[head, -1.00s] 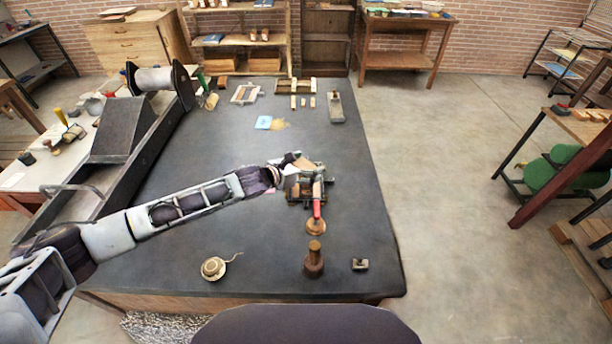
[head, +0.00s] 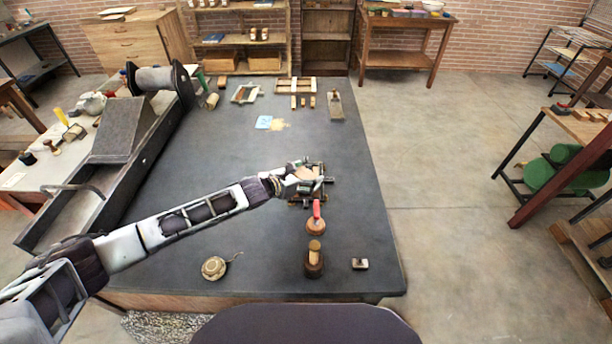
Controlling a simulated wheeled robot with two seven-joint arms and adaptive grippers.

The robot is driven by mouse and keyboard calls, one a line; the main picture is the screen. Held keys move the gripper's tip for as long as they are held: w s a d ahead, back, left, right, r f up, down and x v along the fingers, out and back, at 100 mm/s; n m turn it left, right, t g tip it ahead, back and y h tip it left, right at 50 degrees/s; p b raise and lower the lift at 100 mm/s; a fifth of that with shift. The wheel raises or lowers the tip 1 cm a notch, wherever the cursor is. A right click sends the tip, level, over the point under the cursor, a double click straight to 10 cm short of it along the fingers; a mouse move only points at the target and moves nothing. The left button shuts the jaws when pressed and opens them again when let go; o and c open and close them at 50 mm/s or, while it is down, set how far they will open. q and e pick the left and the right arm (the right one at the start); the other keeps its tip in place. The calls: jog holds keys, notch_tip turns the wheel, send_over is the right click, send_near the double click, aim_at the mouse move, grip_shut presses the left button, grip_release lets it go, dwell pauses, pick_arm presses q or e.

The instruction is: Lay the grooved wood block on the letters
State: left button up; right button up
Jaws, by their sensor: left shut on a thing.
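My left gripper (head: 310,171) is over the small metal assembly (head: 301,202) at the middle right of the dark table. It is shut on a small tan piece (head: 305,174), which looks like the grooved wood block. The fingers and the piece overlap the assembly, so I cannot tell whether the piece touches it. The letters cannot be made out; they may be hidden under the gripper. My right gripper is not in view.
A red-handled tool with a round brown base (head: 316,226) stands just nearer than the assembly. A dark wooden post (head: 314,262), a small metal block (head: 359,263) and a round tan item (head: 214,268) are near the front edge. The dark table (head: 190,255) is clear between them.

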pick_arm(q)
jog(key=shift+f, duration=0.4)
jog(key=o, duration=1.1)
jog(key=shift+c, duration=0.2)
jog(key=shift+r, duration=0.1)
jog(key=shift+r, duration=0.45)
jog(key=shift+v, duration=1.2)
jog(key=b+v, duration=0.1)
jog(key=v, duration=0.8)
jog(key=shift+s+a, duration=0.2)
jog(key=shift+a, duration=0.05)
jog(key=shift+f, duration=0.1)
